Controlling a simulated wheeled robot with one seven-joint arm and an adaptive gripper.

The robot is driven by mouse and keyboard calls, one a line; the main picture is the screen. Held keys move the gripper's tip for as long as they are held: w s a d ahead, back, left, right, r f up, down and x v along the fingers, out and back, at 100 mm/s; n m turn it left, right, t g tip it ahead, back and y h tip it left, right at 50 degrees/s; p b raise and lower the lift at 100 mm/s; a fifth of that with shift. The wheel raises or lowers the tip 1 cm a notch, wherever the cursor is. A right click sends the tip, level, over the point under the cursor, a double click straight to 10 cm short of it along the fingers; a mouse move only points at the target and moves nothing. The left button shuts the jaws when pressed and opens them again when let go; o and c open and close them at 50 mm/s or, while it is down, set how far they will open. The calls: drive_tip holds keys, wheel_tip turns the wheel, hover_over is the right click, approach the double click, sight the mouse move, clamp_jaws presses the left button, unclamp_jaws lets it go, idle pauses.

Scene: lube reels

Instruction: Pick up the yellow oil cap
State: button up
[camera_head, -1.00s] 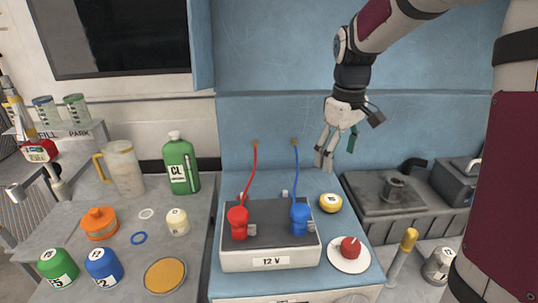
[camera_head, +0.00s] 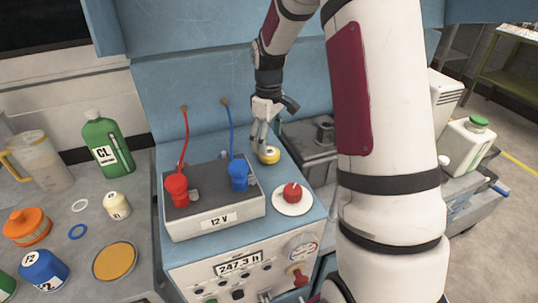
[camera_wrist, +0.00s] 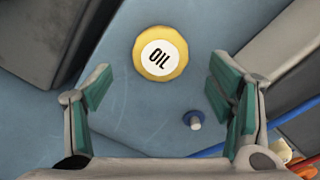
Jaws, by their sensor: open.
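The yellow oil cap (camera_head: 269,155) sits on the blue bench top, right of the battery's back corner. In the wrist view the cap (camera_wrist: 161,53) shows its white top face reading OIL, ahead of and between the two fingers. My gripper (camera_head: 260,147) is open and empty, close above the cap and slightly to its left in the head view. In the wrist view my gripper's green-padded fingers (camera_wrist: 166,90) are spread wide, with the cap beyond their tips and apart from both.
A grey 12 V battery (camera_head: 215,215) with a red clamp (camera_head: 175,189) and a blue clamp (camera_head: 238,176) stands at left. A red knob (camera_head: 291,192) is in front. A small grey peg (camera_wrist: 194,120) stands between the fingers in the wrist view. A blue wall rises behind.

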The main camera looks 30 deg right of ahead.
sight(269, 151)
wheel_tip(269, 151, down, 5)
drive_tip(key=shift+s+f, duration=0.1)
idle(0.3)
drive_tip(key=c, duration=1.3)
drive_tip(key=shift+c, duration=0.2)
